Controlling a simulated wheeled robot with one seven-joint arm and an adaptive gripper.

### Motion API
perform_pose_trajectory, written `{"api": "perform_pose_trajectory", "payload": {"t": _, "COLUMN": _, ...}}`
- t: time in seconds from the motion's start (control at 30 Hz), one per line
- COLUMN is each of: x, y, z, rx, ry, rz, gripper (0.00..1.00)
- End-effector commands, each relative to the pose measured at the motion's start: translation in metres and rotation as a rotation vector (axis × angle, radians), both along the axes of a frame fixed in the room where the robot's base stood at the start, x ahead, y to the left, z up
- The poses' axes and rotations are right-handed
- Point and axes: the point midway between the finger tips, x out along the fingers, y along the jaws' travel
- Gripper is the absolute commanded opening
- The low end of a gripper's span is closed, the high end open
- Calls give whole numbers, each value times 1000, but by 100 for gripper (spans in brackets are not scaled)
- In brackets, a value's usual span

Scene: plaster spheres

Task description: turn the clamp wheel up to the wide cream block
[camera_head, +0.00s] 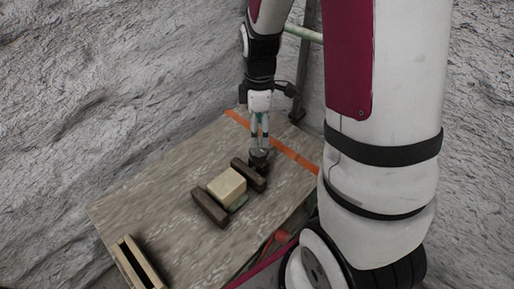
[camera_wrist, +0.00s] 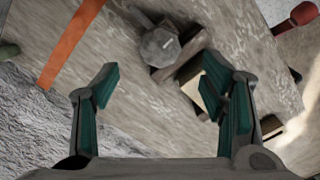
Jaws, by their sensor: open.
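The wide cream block (camera_head: 227,187) sits on the table between two dark clamp bars, the near one (camera_head: 210,208) and the far one (camera_head: 249,174). I cannot tell whether the far bar touches it. The clamp wheel (camera_head: 259,157), a dark knob, is on the outer side of the far bar. In the wrist view the wheel (camera_wrist: 160,47) is grey and many-sided, ahead of my fingers. My gripper (camera_head: 259,143) points down just above the wheel. In the wrist view my gripper (camera_wrist: 162,85) is open and empty; its right finger partly hides the block (camera_wrist: 197,92).
The table (camera_head: 145,190) carries an orange stripe (camera_head: 290,153) near its far edge. A slotted wooden piece (camera_head: 138,264) lies at the near left corner. A red knob (camera_head: 281,236) is by the right edge. Rough grey rock walls (camera_head: 90,80) rise behind. The table's left part is bare.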

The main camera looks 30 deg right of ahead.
Motion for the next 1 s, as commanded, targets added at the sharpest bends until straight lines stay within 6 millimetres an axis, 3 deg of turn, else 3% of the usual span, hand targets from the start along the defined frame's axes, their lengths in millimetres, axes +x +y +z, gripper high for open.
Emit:
{"api": "perform_pose_trajectory", "payload": {"t": 0.03, "x": -1, "y": 0, "z": -14, "rx": 1, "ry": 6, "rz": 0, "gripper": 66}}
{"api": "perform_pose_trajectory", "payload": {"t": 0.2, "x": 0, "y": 1, "z": -46, "rx": 1, "ry": 4, "rz": 0, "gripper": 66}}
{"api": "perform_pose_trajectory", "payload": {"t": 0.4, "x": 0, "y": 0, "z": -72, "rx": 0, "ry": 1, "rz": 0, "gripper": 66}}
{"api": "perform_pose_trajectory", "payload": {"t": 0.87, "x": 0, "y": 0, "z": -83, "rx": -1, "ry": -1, "rz": -1, "gripper": 66}}
{"api": "perform_pose_trajectory", "payload": {"t": 1.0, "x": 0, "y": 0, "z": -82, "rx": -1, "ry": -1, "rz": 0, "gripper": 36}}
